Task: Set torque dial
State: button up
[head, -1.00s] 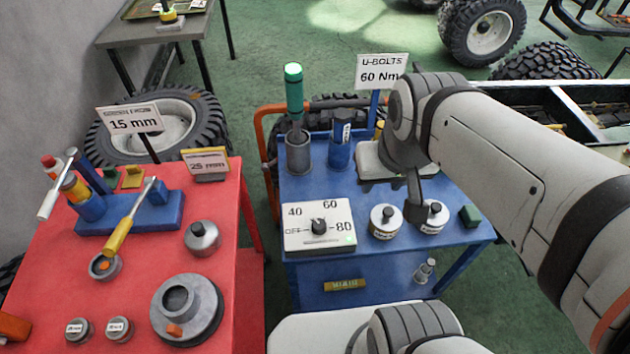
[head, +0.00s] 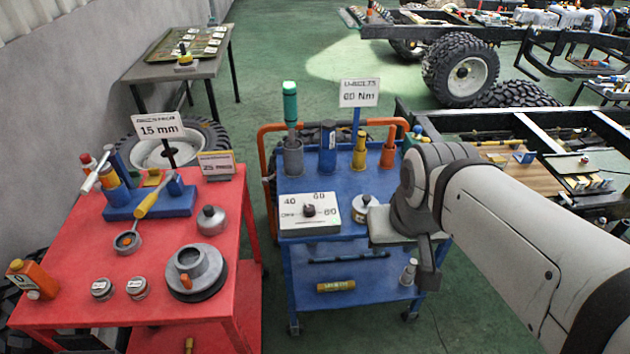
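The torque dial is a white box (head: 322,225) with a black knob (head: 309,211) on top of the blue cart (head: 349,181). Its face reads OFF, 40, 60 and 80; the knob's pointer is too small to read surely. A sign (head: 359,93) behind it reads U-BOLTS 60 Nm. My gripper (head: 427,278) hangs at the cart's right front, right of the dial and apart from it. It shows as a dark finger pointing down; its opening is hidden. Nothing is seen held in it.
A silver knobbed weight (head: 363,207) stands right of the dial, near my wrist. A green-handled tool (head: 290,104) and several upright holders stand behind. The red table (head: 75,252) at left is crowded. A truck frame (head: 540,118) is at right.

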aim_at(308, 211)
jog(key=z, duration=0.2)
jog(key=i, duration=0.85)
jog(key=z, duration=0.15)
